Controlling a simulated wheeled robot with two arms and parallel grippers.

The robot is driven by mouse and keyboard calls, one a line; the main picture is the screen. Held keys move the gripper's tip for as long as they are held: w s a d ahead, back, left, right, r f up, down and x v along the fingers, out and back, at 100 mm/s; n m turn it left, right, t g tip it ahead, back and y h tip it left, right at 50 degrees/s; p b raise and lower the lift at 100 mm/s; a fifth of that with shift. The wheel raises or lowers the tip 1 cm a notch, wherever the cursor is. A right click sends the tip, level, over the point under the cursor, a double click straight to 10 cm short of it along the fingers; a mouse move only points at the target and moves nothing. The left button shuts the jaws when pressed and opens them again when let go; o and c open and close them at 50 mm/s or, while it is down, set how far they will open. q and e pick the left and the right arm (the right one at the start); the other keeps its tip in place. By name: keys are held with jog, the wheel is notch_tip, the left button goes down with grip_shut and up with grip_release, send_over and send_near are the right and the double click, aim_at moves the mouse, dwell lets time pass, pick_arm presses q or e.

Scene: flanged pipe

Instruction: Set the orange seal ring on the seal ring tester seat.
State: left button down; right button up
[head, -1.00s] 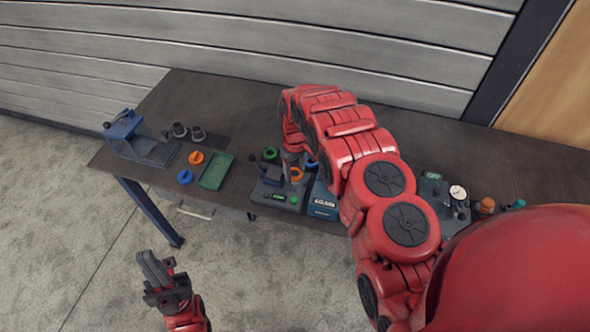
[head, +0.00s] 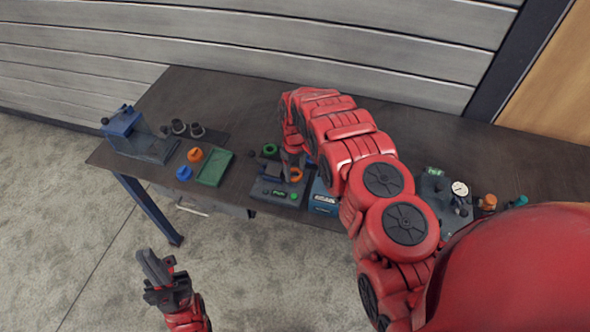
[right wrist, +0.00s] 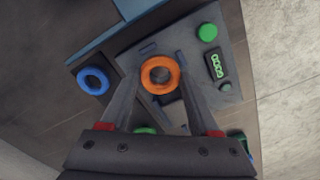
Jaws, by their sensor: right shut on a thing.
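The orange seal ring (right wrist: 160,74) is between the fingertips of my right gripper (right wrist: 159,72), which is shut on it. The ring appears over the grey seal ring tester (right wrist: 222,90), which has a green button and a lit display. In the head view the ring (head: 296,175) shows at the tester (head: 268,191), just under my right gripper (head: 292,168). The seat is mostly hidden by the ring and fingers; I cannot tell whether the ring touches it. My left gripper (head: 153,266) is empty, away from the table at the lower left; its opening is unclear.
A blue ring (right wrist: 92,80) lies beside the tester. A green tray (head: 214,168), another orange part (head: 195,154) and a blue part (head: 184,173) are to the left. A blue-framed fixture (head: 124,122) stands at the far left. A gauge device (head: 459,189) is at the right.

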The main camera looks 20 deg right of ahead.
aim_at(295, 174)
jog(key=shift+f+b, duration=0.45)
jog(key=shift+f, duration=0.1)
dwell(0.4)
jog(key=o, duration=1.4)
jog(key=shift+o, duration=0.2)
jog(key=shift+r+p, duration=0.6)
jog(key=shift+r, duration=2.95)
